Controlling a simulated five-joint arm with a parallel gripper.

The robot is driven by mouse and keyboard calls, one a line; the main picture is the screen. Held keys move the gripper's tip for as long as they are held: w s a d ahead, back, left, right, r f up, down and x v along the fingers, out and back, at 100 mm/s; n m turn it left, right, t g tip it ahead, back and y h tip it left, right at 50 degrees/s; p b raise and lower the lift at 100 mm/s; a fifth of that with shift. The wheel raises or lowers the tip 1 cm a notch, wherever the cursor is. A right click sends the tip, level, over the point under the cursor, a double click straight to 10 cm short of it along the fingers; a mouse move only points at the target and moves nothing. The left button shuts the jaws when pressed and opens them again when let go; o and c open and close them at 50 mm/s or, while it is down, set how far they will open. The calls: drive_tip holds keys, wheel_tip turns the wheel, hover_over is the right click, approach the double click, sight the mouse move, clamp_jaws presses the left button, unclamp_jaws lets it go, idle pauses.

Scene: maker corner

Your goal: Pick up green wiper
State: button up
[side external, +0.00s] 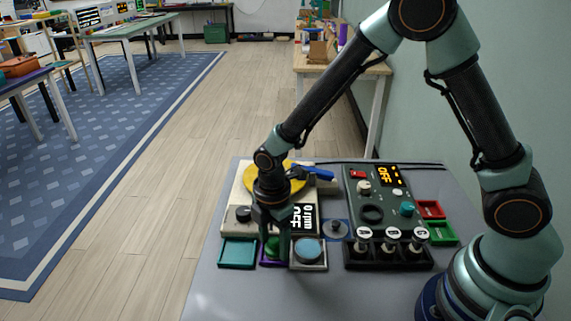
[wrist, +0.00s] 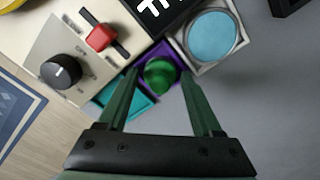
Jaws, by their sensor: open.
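The green wiper (wrist: 160,73) is a small round green piece in a purple tray (wrist: 178,58), seen in the wrist view between my fingertips. In the side view the green wiper (side external: 272,247) shows partly behind my fingers, in the front row of trays. My gripper (wrist: 159,79) is open, with one green finger on each side of the wiper. In the side view my gripper (side external: 271,232) points down over the purple tray. I cannot tell how far the fingertips are above the wiper, or whether they touch it.
A teal tray (side external: 237,253) lies left of the purple one, and a holder with a round blue pad (side external: 308,250) lies right. Behind stands a device with a yellow disc (side external: 258,178) and black knob (side external: 243,214). A control box (side external: 377,187) stands right. The table front is clear.

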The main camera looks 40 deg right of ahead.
clamp_jaws()
wheel_tip(320, 180, up, 20)
idle(0.8)
drive_tip(key=c, duration=0.8)
unclamp_jaws()
drive_tip(key=shift+c, duration=0.9)
approach(274, 239)
drive_tip(key=s+d+f, duration=0.2)
drive_tip(key=s+d, duration=0.3)
drive_tip(key=shift+s+f, duration=0.1)
drive_tip(key=shift+f, duration=2.6)
